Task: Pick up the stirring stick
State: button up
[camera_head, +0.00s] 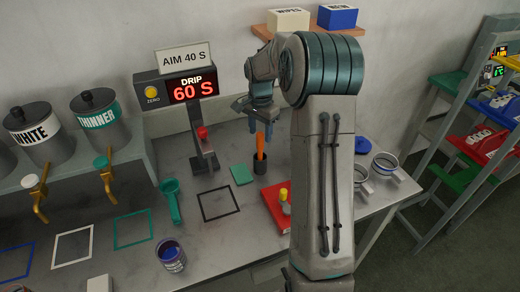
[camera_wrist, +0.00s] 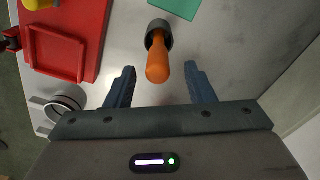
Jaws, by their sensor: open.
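The stirring stick (camera_head: 260,147) is orange and stands upright in a small dark cup (camera_head: 260,167) on the bench. In the wrist view the orange stick (camera_wrist: 158,62) shows its rounded end, rising from the dark cup (camera_wrist: 159,30). My gripper (camera_head: 262,130) is above the cup, close to the top of the stick. In the wrist view my gripper (camera_wrist: 160,80) has its two blue fingers apart, one to each side of the stick's line, with nothing between them held. The lower part of the stick is hidden in the cup.
A green pad (camera_head: 242,175) lies beside the cup. A red tray (camera_wrist: 55,52) with a yellow item is on the other side. The drip timer (camera_head: 188,88) stands to the left, with a teal scoop (camera_head: 173,200) before it. White-handled cups (camera_head: 385,163) sit at the bench's right.

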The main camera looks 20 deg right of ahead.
aim_at(260, 140)
notch_tip(260, 140, down, 4)
jog(key=shift+s+p, duration=0.15)
jog(key=shift+p, duration=0.15)
grip_shut()
jog(key=shift+r, duration=0.1)
notch_tip(260, 140, up, 10)
jog(key=shift+f+b, duration=0.1)
jog(key=shift+b, duration=0.45)
